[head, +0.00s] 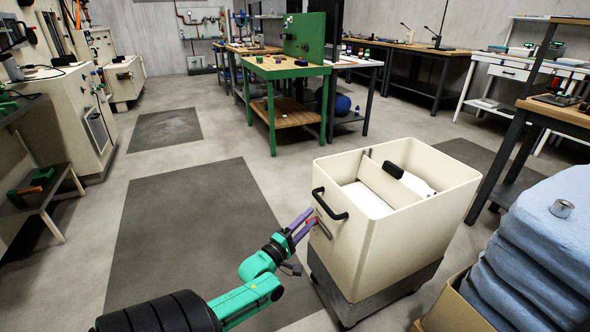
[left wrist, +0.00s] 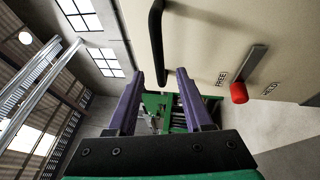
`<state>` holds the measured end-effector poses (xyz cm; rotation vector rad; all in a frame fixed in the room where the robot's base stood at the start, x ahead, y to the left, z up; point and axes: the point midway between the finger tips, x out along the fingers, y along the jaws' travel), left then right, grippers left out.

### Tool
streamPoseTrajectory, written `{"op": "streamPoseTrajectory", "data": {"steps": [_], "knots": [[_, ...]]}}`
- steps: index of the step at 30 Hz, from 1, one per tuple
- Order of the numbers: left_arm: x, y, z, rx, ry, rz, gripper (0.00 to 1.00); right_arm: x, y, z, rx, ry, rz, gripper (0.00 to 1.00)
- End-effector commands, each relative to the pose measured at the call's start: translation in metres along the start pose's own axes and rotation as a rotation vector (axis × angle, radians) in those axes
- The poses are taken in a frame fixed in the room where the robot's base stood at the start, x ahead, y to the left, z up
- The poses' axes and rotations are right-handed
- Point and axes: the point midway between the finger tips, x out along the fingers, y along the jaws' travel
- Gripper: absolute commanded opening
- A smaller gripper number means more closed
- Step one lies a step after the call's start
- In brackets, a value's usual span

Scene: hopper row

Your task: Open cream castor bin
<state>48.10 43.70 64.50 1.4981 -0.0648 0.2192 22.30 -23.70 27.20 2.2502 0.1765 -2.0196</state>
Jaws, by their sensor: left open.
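The cream castor bin (head: 355,246) stands on a dark wheeled base right of centre in the head view. A black bar handle (head: 331,206) is on its near-left face, and it also shows in the left wrist view (left wrist: 157,40). Below the handle is a grey lever (head: 323,229) with a red end; the left wrist view shows its red tip (left wrist: 239,93) beside small labels. My left gripper (head: 304,222), with purple fingers, is open beside this face. In the left wrist view the handle's end appears between the fingertips (left wrist: 158,75); contact is unclear. My right gripper is out of view.
Inside the bin are a slanted cream panel (head: 388,183) and white and black items. Stacked blue material (head: 535,250) stands close at right. A green table (head: 286,69) is behind. The floor left of the bin, with a dark mat (head: 190,225), is clear.

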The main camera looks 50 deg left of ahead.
Motion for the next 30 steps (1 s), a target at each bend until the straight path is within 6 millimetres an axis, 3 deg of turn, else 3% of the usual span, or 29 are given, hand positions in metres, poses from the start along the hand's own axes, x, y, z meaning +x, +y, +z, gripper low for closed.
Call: {"op": "streamPoseTrajectory", "data": {"steps": [3,9,27,30], "knots": [[-0.035,0.000,0.000,-0.001,0.001,-0.006,0.51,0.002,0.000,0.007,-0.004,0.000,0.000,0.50],[-0.065,0.000,0.000,0.000,0.000,-0.001,0.51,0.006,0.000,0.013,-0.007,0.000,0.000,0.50],[-0.068,-0.001,0.000,0.003,0.000,-0.003,0.51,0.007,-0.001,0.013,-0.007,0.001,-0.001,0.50],[-0.073,-0.023,0.004,0.070,-0.003,-0.073,0.51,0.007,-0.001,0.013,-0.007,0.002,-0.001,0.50]]}}
